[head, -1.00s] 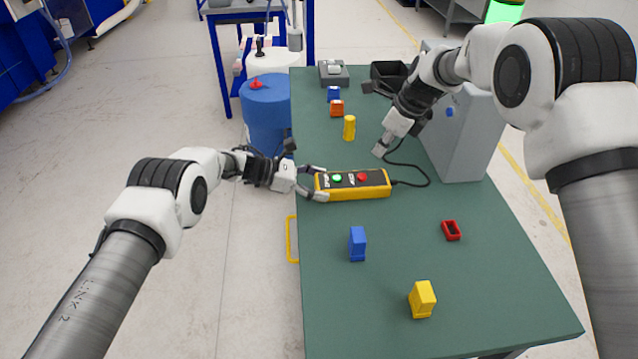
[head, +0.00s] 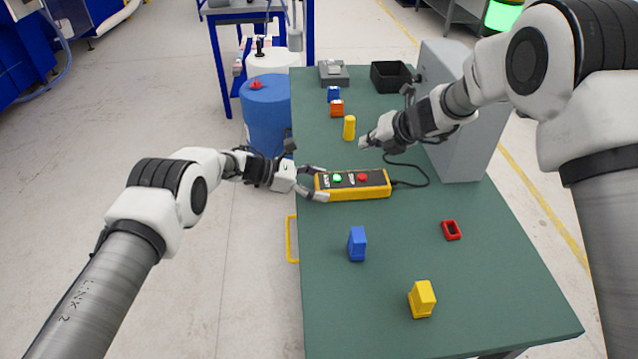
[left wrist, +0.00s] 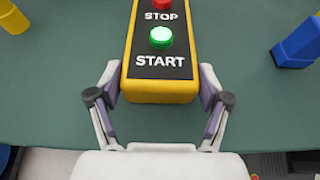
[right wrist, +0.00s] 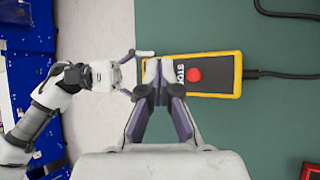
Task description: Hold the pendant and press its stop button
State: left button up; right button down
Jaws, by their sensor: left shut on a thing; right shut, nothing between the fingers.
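The yellow pendant (head: 352,193) lies on the green table with a black face, a green START button (head: 337,178) and a red STOP button (head: 362,177). My left gripper (head: 318,184) is shut on the pendant's START end, one finger on each side, as the left wrist view (left wrist: 160,88) shows. My right gripper (head: 364,143) is shut and empty, above and behind the pendant. In the right wrist view its closed fingertips (right wrist: 158,72) cover the START end, and the red button (right wrist: 194,75) shows just right of them.
A black cable (head: 425,172) runs from the pendant's right end towards a grey box (head: 462,135). A yellow cylinder (head: 349,128) stands behind. A blue block (head: 357,243), a yellow block (head: 422,299) and a red hollow piece (head: 451,230) are in front.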

send_near(354, 173)
jog(key=x, duration=0.4)
jog(key=shift+w+a, duration=0.25)
jog(key=shift+w, duration=0.1)
dwell(0.9)
jog(key=shift+f, duration=0.5)
jog(key=shift+r, duration=0.4)
jog(key=shift+r, duration=3.05)
